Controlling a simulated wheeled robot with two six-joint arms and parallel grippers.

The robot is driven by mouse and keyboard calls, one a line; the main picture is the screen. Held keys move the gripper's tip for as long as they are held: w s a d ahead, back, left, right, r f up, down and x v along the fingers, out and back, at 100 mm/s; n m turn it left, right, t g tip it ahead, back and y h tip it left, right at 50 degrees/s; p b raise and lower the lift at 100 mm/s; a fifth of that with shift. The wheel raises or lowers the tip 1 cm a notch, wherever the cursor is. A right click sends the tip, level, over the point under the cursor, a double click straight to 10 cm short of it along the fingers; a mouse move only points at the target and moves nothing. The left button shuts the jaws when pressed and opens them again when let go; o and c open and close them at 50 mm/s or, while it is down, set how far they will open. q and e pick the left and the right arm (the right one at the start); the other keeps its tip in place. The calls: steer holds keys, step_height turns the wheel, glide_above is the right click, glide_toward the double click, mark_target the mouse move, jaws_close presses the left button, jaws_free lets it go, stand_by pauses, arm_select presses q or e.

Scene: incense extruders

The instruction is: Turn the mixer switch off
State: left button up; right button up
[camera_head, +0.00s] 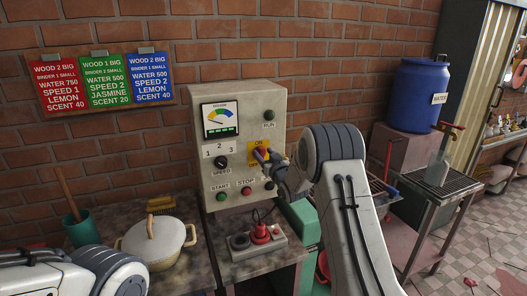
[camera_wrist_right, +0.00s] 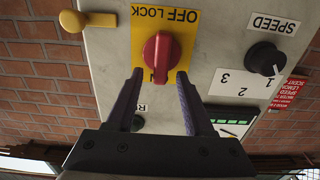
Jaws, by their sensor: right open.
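The mixer switch is a red rotary knob (camera_wrist_right: 160,55) on a yellow plate (camera_wrist_right: 190,43) marked "OFF LOCK" in the upside-down right wrist view. Its grip stands vertical there, its lower end over the partly hidden ON marking. The plate is on the grey control panel (camera_head: 235,112), and it also shows in the head view (camera_head: 259,146). My right gripper (camera_wrist_right: 159,72) is open in front of the panel, its two dark fingers either side of the knob's lower end. I cannot tell whether they touch it. My left gripper is out of view; only its arm shows.
The panel also has a speed knob (camera_head: 221,162), a gauge (camera_head: 220,118) and several buttons. Below it sits a pedestal with a red control (camera_head: 260,232). A lidded pot (camera_head: 157,242) stands left. A blue water barrel (camera_head: 418,94) and metal cart (camera_head: 440,190) stand right.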

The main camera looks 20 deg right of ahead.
steer(key=shift+w, duration=0.25)
jaws_close()
